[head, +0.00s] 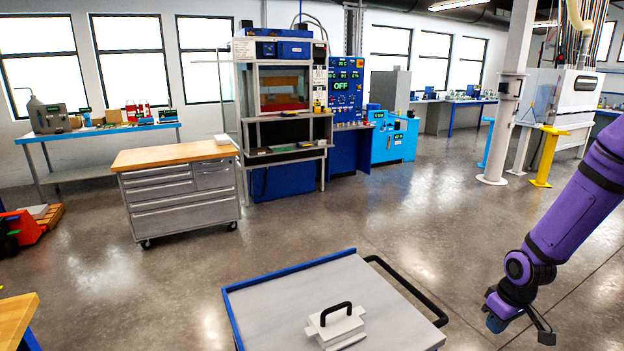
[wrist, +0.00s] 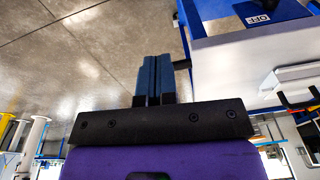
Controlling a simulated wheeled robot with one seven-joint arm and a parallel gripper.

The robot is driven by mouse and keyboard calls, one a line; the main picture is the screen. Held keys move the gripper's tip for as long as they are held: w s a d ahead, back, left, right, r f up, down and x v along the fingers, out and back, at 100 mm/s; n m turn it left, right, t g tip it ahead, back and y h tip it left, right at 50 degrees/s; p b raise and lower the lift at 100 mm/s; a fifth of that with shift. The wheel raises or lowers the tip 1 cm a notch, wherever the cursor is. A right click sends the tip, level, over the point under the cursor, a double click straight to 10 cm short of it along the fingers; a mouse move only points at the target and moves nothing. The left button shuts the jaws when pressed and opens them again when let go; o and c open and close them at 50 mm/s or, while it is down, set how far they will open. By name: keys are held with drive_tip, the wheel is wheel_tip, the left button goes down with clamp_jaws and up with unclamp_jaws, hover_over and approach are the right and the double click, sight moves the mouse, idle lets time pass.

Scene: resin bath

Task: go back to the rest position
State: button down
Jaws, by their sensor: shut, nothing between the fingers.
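My purple arm comes in from the right in the head view, and my gripper (head: 496,324) hangs low at its end. It is beside the right edge of a cart (head: 270,297), over open floor. In the wrist view the two blue fingers of my gripper (wrist: 155,60) lie together, shut and empty. A pale block with a black handle (head: 336,326) sits on the cart top, apart from my gripper.
The cart's black push handle (head: 408,290) sticks out towards my arm. A grey drawer cabinet (head: 185,200) with a wooden top stands at the left. A tall press-like machine (head: 285,90) stands behind it. A yellow post (head: 545,157) is at the right. The floor between is clear.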

drive_tip(key=s+a+r+m+t+h, duration=0.1)
drive_tip(key=s+a+r+h, duration=0.15)
drive_tip(key=r, duration=0.95)
drive_tip(key=s+a+r+m+h, duration=0.15)
drive_tip(key=a+r, duration=0.25)
drive_tip(key=r, duration=0.7)
drive_tip(key=s+a+r+t+y, duration=0.1)
drive_tip(key=s+a+r, duration=0.3)
drive_tip(key=s+r, duration=0.3)
drive_tip(key=s+a+r+m+t+y, duration=0.1)
drive_tip(key=s+a+r+t+y, duration=0.1)
drive_tip(key=s+a+r, duration=0.2)
drive_tip(key=s+r, duration=0.3)
drive_tip(key=s, duration=0.3)
drive_tip(key=shift+a, duration=0.3)
drive_tip(key=shift+m, duration=0.25)
